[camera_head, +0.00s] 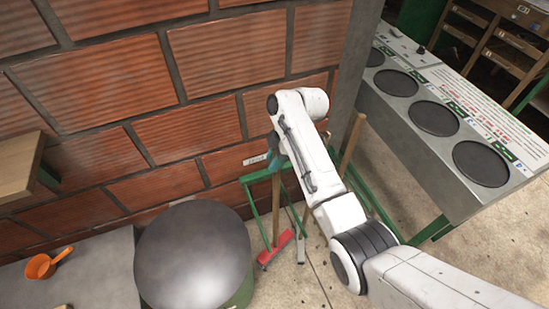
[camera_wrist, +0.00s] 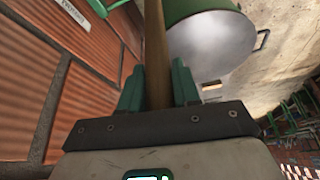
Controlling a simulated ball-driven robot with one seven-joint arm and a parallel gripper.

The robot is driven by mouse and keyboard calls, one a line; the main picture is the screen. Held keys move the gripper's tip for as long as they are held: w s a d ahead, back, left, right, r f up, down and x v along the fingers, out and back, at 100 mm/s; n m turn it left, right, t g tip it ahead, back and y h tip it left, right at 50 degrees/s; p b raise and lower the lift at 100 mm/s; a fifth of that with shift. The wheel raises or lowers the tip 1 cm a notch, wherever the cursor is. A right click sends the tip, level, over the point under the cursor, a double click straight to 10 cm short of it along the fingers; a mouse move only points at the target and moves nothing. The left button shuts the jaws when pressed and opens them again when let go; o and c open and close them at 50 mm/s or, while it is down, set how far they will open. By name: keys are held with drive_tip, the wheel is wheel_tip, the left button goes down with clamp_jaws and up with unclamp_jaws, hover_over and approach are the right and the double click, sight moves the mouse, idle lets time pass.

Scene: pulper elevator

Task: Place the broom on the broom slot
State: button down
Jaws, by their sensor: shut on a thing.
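The broom has a wooden handle (camera_head: 276,208) and a red head (camera_head: 276,247), which is low near the floor by the brick wall. Its handle also shows in the wrist view (camera_wrist: 156,50), running between the green fingers. My gripper (camera_head: 275,163) is shut on the broom handle near the wall; in the wrist view (camera_wrist: 158,88) a finger stands on each side of the handle. The green metal rack (camera_head: 247,197), below a small white wall label (camera_head: 257,159), appears to be the broom slot. My arm hides part of it. I cannot tell whether the broom rests in it.
Another wooden handle (camera_head: 351,145) leans right of my arm. A round grey-topped drum (camera_head: 194,254) stands left of the broom. A grey counter with round black plates (camera_head: 433,118) is at the right. An orange scoop (camera_head: 42,265) lies on a ledge at left.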

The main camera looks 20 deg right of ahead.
drive_tip(key=c, duration=0.8)
unclamp_jaws()
drive_tip(key=shift+f, duration=0.1)
drive_tip(key=v, duration=1.2)
drive_tip(key=shift+p, duration=0.45)
